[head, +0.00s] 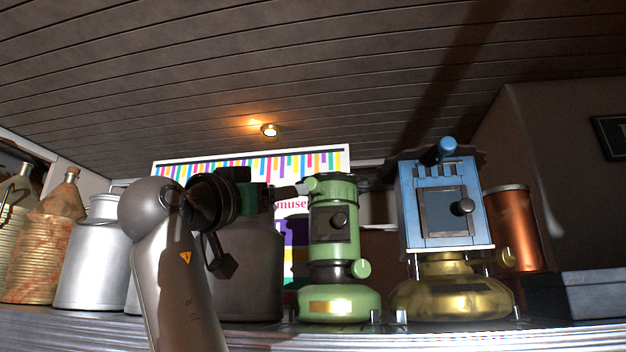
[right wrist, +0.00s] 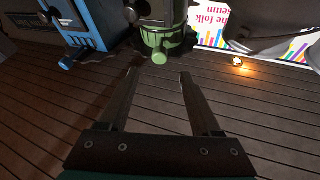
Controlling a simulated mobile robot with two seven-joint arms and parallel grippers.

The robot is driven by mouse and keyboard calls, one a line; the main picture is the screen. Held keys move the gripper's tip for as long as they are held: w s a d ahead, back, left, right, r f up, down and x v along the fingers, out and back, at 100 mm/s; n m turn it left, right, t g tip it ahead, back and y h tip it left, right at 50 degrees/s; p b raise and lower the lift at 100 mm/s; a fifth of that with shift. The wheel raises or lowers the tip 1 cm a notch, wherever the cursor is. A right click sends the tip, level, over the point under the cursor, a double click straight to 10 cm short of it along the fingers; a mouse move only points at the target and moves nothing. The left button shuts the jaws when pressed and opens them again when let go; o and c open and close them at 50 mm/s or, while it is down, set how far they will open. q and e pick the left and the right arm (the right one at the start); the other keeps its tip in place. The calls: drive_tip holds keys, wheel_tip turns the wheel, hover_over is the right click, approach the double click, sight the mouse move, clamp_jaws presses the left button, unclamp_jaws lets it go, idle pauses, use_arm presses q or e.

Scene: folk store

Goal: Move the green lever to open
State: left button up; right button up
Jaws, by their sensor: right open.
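The green heater (head: 340,245) stands upright on the shelf in the head view, with a dark square door and a round knob. Its pale green lever (head: 313,185) sticks out at the upper left of its top. In the right wrist view the lever's rounded end (right wrist: 159,57) shows at the edge of the heater (right wrist: 165,38), just beyond the fingertips. My right gripper (head: 292,191) comes in from the left, close to the lever. Its two fingers are apart with nothing between them in the right wrist view (right wrist: 158,76). Whether a finger touches the lever, I cannot tell. My left gripper is not in view.
A blue heater (head: 438,205) on a brass base stands right of the green one. Metal cans (head: 88,265) and jugs line the shelf at left. A copper cylinder (head: 510,230) stands at right. A colourful poster (head: 250,166) hangs behind. Above the heaters is free room.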

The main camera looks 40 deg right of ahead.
sight(312, 193)
drive_tip(key=p+x, duration=0.4)
drive_tip(key=x, duration=0.6)
drive_tip(key=shift+d, duration=0.3)
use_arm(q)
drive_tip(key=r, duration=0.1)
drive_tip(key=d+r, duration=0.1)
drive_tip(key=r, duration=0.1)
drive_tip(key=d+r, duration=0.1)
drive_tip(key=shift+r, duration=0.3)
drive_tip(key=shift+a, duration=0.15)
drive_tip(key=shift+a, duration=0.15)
use_arm(e)
clamp_jaws()
